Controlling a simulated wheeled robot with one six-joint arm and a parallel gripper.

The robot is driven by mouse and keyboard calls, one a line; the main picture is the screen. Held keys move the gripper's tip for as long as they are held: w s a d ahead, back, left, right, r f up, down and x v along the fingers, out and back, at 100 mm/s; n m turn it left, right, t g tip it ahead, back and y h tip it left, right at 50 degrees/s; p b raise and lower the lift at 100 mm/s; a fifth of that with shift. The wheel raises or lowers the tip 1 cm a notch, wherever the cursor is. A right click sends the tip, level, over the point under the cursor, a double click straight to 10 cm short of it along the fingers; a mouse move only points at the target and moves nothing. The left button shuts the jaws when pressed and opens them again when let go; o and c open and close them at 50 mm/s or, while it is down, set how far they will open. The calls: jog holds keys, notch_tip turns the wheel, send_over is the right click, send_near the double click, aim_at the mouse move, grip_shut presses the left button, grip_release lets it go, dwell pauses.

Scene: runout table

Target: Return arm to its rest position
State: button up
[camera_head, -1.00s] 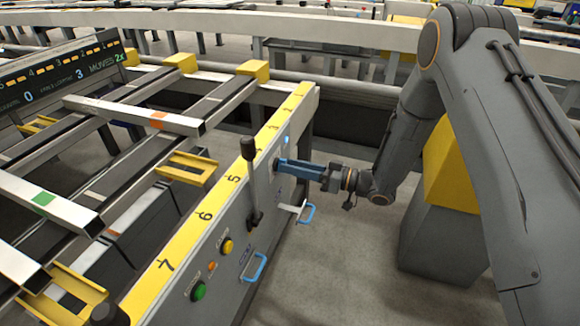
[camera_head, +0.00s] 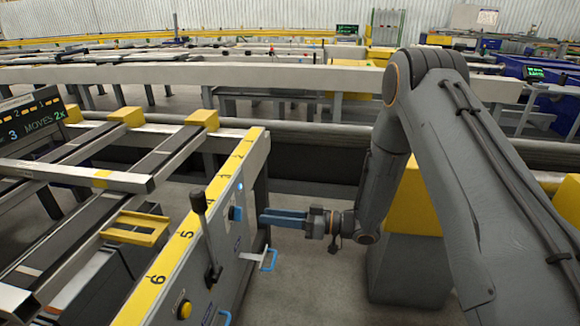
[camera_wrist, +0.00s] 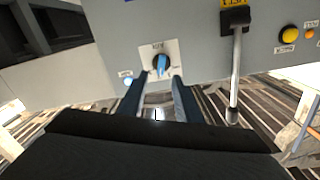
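My gripper (camera_head: 264,217) is blue-fingered and level, just right of the grey control panel (camera_head: 222,247). A small gap shows between its tips and a blue rotary knob (camera_head: 236,213) on the panel. In the wrist view my gripper (camera_wrist: 159,80) has its two fingers apart with nothing between them. The knob (camera_wrist: 161,65) shows beyond the tips on a white plate, its blue grip near vertical. My arm is bent, reaching down from the upper right of the head view.
A black-knobbed lever (camera_head: 199,203) stands left of the gripper. A yellow numbered strip (camera_head: 195,220) tops the panel. Beams lie on the runout table (camera_head: 110,178) at left. Open floor shows below the gripper.

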jog(key=w+d+r+m+t+h+p, duration=0.1)
jog(key=w+d+r+m+t+h, duration=0.2)
jog(key=w+d+h, duration=0.3)
jog(key=w+d+r+m+t+h+p, duration=0.2)
jog(key=w+d+r+t+h, duration=0.15)
jog(key=d, duration=0.35)
jog(key=s+d+r+m+h+p, duration=0.1)
jog(key=s+d+r+m+h, duration=0.15)
jog(key=d+h, duration=0.4)
jog(key=s+d+r+m+g+h+p, duration=0.2)
jog(key=s+d+r+m+g, duration=0.15)
jog(key=s+d, duration=0.8)
jog(key=s+r+m+g, duration=0.1)
jog(key=s+r+g, duration=0.1)
jog(key=s, duration=0.8)
jog(key=s+a+r+m+g+p, duration=0.1)
jog(key=s+r+g, duration=0.1)
jog(key=s, duration=0.7)
jog(key=shift+s+a+g, duration=0.2)
jog(key=shift+s+g, duration=0.1)
jog(key=shift+s, duration=0.1)
